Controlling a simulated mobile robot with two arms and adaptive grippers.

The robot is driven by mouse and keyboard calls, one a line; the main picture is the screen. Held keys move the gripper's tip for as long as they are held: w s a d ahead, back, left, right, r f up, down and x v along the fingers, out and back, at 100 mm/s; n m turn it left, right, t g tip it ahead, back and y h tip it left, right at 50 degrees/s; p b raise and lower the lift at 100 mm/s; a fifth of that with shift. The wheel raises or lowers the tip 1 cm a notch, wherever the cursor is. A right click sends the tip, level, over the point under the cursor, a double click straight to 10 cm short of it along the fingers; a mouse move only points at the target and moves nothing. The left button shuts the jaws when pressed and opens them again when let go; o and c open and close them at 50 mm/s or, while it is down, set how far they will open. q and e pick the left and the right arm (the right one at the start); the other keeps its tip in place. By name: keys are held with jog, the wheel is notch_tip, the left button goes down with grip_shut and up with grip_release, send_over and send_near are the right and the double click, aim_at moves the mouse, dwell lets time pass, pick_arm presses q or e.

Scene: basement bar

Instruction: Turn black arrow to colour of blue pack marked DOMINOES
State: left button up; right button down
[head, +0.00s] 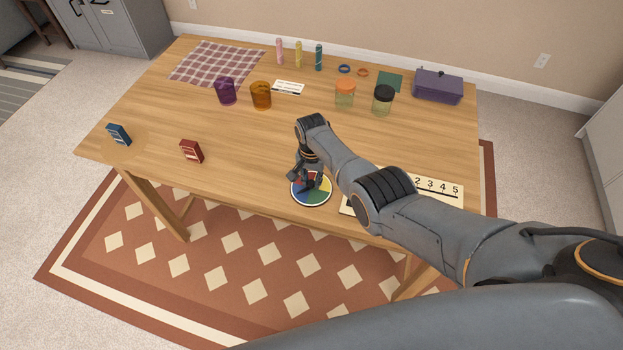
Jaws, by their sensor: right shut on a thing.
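A round spinner disc (312,201) with coloured sectors lies near the front edge of the table; red, blue, yellow and green show on it. My right gripper (309,181) is over the disc, pointing down, and is shut on the small black arrow at its middle. The fingers hide most of the arrow, so I cannot tell which colour it points to. My left gripper is not in view.
A white number strip (437,187) lies right of the disc, partly under my right arm. Purple (226,91) and orange (261,95) cups, jars (382,100) and a purple box (438,86) stand farther back. The table left of the disc is clear up to the red pack.

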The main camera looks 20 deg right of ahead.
aim_at(311, 182)
jog(key=c, duration=1.1)
grip_release()
jog(key=shift+c, duration=0.2)
notch_tip(311, 182, up, 12)
